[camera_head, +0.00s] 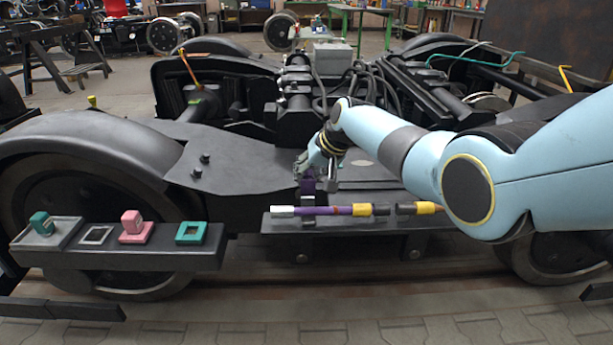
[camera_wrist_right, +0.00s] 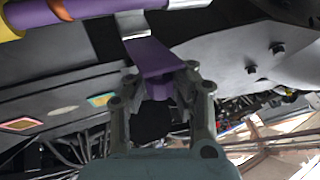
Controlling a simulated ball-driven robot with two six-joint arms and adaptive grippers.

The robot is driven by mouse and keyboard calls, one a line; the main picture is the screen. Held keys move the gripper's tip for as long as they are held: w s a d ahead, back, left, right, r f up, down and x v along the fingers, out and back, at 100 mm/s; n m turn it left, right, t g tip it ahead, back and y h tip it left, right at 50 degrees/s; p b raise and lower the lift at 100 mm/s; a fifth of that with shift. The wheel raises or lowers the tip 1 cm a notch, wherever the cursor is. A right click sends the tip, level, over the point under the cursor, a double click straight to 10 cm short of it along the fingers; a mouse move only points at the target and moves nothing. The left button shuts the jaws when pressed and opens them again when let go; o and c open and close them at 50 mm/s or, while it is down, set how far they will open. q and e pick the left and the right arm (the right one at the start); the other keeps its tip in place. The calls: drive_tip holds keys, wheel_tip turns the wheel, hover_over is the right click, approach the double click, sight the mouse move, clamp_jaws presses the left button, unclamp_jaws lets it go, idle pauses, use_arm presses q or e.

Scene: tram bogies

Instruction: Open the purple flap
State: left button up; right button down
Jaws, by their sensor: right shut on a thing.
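The purple flap (camera_head: 308,185) stands at the front edge of the bogie's dark plate, above a purple bar, partly hidden by my gripper. In the right wrist view the flap (camera_wrist_right: 158,60) is a purple plate with a small block at its end, joined to a grey metal strip. My right gripper (camera_head: 318,172) reaches in from the right and is shut on the flap's end; in the wrist view its fingers (camera_wrist_right: 160,88) sit on both sides of the purple block. How far the flap is tilted is hard to tell. My left gripper is not in view.
A purple bar (camera_head: 325,210) with yellow and silver parts lies along the front ledge. A dark shelf (camera_head: 120,257) at left bears a green block (camera_head: 41,223), a pink block (camera_head: 132,222) and square frames. Cables and dark machinery lie behind the plate.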

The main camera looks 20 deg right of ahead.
drive_tip(key=shift+d, duration=0.15)
drive_tip(key=c, duration=1.7)
unclamp_jaws()
drive_tip(key=shift+c, duration=0.2)
drive_tip(key=o, duration=0.5)
drive_tip(key=shift+s+d+r, duration=0.15)
drive_tip(key=shift+s+r, duration=0.05)
drive_tip(key=shift+r, duration=0.05)
drive_tip(key=shift+c, duration=0.2)
drive_tip(key=shift+o, duration=0.8)
drive_tip(key=v, duration=1.1)
drive_tip(key=shift+s+r, duration=0.2)
drive_tip(key=shift+r, duration=0.2)
